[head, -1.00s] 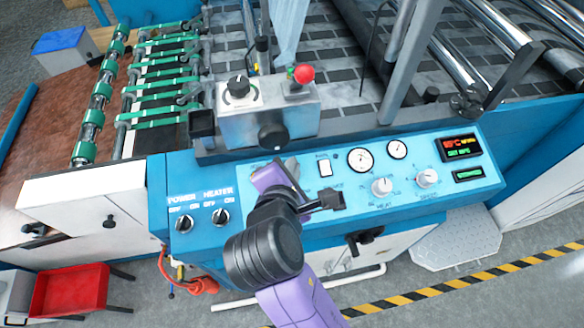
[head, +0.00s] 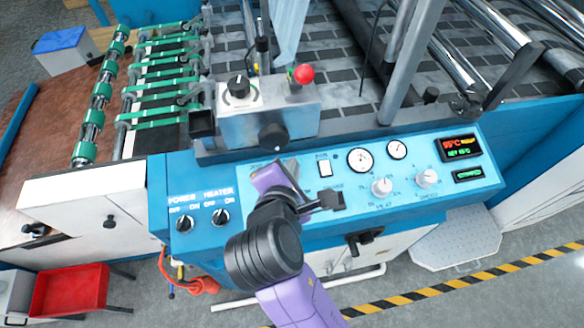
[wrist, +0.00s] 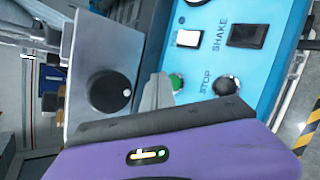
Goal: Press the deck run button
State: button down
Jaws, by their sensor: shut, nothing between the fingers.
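A small green button (wrist: 176,82) sits on the light-blue panel in the wrist view, partly covered by my gripper's finger. A round black button (wrist: 226,86) is beside it, with the word STOP between them. No run label is readable near the green button. My gripper (wrist: 157,92) is shut and empty, its grey fingertip at the panel close beside the green button; I cannot tell if they touch. In the head view my gripper (head: 291,168) is over the left part of the control panel (head: 420,205), and the purple hand hides both buttons.
A grey box (head: 240,127) with knobs and a red mushroom button (head: 304,74) rises just behind my gripper. A white rocker switch (head: 325,168), gauges and dials lie to the right. The POWER knob (head: 184,224) and HEATER knob (head: 220,217) are to the left.

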jog(key=shift+f, duration=0.3)
